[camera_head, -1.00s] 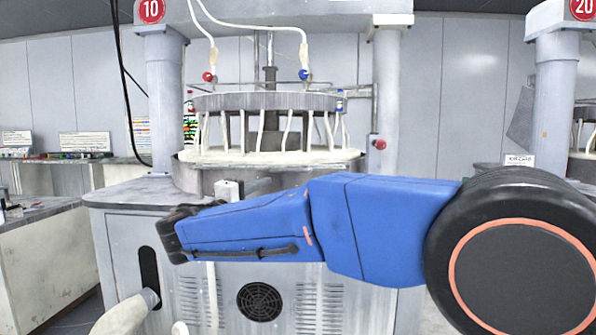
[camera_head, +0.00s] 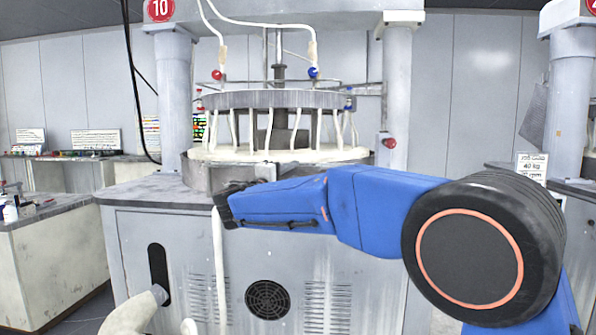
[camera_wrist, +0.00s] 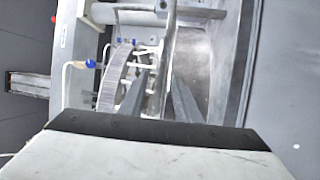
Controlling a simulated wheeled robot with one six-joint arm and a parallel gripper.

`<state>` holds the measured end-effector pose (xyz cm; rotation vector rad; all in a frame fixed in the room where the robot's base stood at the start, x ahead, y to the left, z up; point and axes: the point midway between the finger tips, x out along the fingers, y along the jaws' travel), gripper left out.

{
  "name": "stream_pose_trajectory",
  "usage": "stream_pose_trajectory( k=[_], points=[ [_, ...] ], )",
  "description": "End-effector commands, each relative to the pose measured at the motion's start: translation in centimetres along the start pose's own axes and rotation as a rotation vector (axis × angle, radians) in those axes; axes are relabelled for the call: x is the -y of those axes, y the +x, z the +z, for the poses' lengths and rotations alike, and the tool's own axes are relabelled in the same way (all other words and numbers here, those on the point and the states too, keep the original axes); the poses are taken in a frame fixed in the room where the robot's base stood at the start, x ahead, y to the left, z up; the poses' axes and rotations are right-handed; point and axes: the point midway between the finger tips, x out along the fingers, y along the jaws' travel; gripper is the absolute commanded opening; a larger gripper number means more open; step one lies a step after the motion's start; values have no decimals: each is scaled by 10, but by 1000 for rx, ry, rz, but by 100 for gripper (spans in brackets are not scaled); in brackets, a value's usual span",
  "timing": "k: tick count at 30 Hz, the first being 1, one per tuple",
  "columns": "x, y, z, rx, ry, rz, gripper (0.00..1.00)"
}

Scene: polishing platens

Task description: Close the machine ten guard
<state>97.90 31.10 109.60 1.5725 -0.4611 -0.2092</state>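Machine ten (camera_head: 130,225) stands ahead under a red "10" sign (camera_head: 160,9). A curved grey metal band, probably its guard (camera_head: 200,177), runs around the front of the white lower platen. My arm hides part of its front. My gripper (camera_head: 288,169) is at the front of this band, mostly hidden behind my blue arm. In the wrist view, the fingers of my gripper (camera_wrist: 160,74) are apart. A long narrow grey bar or rim (camera_wrist: 170,40) runs between them in the picture; I cannot tell whether either finger touches it.
The round upper plate (camera_head: 280,98) hangs above the platen with several white tubes. Red (camera_head: 216,74) and blue (camera_head: 314,72) hose fittings sit above it. A red button (camera_head: 389,143) is on the right column. A grey bench (camera_head: 50,240) stands at left.

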Motion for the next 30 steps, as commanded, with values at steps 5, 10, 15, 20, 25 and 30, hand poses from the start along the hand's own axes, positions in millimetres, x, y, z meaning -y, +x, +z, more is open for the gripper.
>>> stream_pose_trajectory(
  k=[5,10,15,20,25,30],
  points=[
    [0,25,1,2,0,1,29],
    [0,37,0,0,-1,0,29],
    [0,40,0,0,-1,0,29],
    [0,40,0,0,-1,0,29],
    [0,40,0,0,-1,0,0],
    [0,40,0,0,-1,-1,0]
  ],
)
